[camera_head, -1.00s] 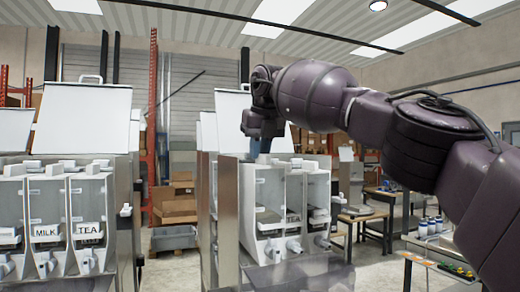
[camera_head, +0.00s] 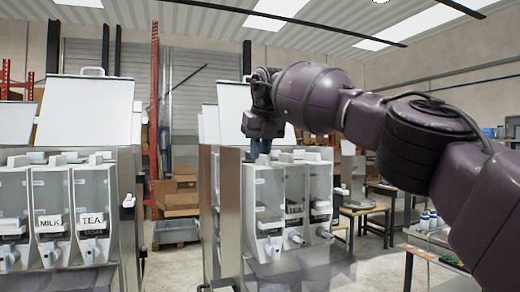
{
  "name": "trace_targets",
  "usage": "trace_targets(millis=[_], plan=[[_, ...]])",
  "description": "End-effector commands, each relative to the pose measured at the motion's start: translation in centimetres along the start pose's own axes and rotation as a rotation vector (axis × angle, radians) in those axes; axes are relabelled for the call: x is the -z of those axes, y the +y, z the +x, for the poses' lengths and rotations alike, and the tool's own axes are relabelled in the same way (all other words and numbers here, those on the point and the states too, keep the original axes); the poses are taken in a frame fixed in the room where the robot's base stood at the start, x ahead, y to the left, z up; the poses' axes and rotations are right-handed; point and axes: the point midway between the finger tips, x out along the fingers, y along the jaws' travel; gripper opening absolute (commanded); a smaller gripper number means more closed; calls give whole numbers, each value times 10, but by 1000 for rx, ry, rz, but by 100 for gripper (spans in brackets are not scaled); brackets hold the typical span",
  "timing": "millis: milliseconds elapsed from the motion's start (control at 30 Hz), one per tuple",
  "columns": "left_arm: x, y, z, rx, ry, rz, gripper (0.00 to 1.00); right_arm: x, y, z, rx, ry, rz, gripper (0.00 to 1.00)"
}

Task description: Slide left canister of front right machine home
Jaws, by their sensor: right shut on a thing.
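The front right machine (camera_head: 228,215) stands right of centre with its lid raised. It holds three clear-fronted canisters side by side. The left canister (camera_head: 262,190) has a pale front and a spout (camera_head: 272,247) low down. The middle canister (camera_head: 294,185) and right canister (camera_head: 320,185) sit beside it. My right gripper (camera_head: 260,150) points down at the top of the left canister and is shut on it. The fingertips and the exact grip are partly hidden. My left gripper is not in view.
A second machine (camera_head: 128,215) with MILK and TEA canisters stands at the left. Cardboard boxes (camera_head: 178,195) and a grey bin (camera_head: 175,231) lie between the machines. Wooden tables (camera_head: 365,210) and a bench with bottles (camera_head: 429,222) stand at the right.

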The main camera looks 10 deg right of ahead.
Motion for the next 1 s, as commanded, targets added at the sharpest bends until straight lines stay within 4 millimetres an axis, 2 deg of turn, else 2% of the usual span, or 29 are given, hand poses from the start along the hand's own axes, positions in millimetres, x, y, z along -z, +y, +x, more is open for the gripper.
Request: trace_targets(millis=[167,200,400,767,1000], plan=[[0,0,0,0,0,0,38,0,0,0,0,-2,0,0],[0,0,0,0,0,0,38,0,0,0,0,-1,0,16],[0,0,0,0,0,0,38,0,0,0,0,0,0,44],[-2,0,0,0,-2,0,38,0,0,0,1,2,0,44],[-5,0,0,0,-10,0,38,0,0,-38,1,-2,0,44]])
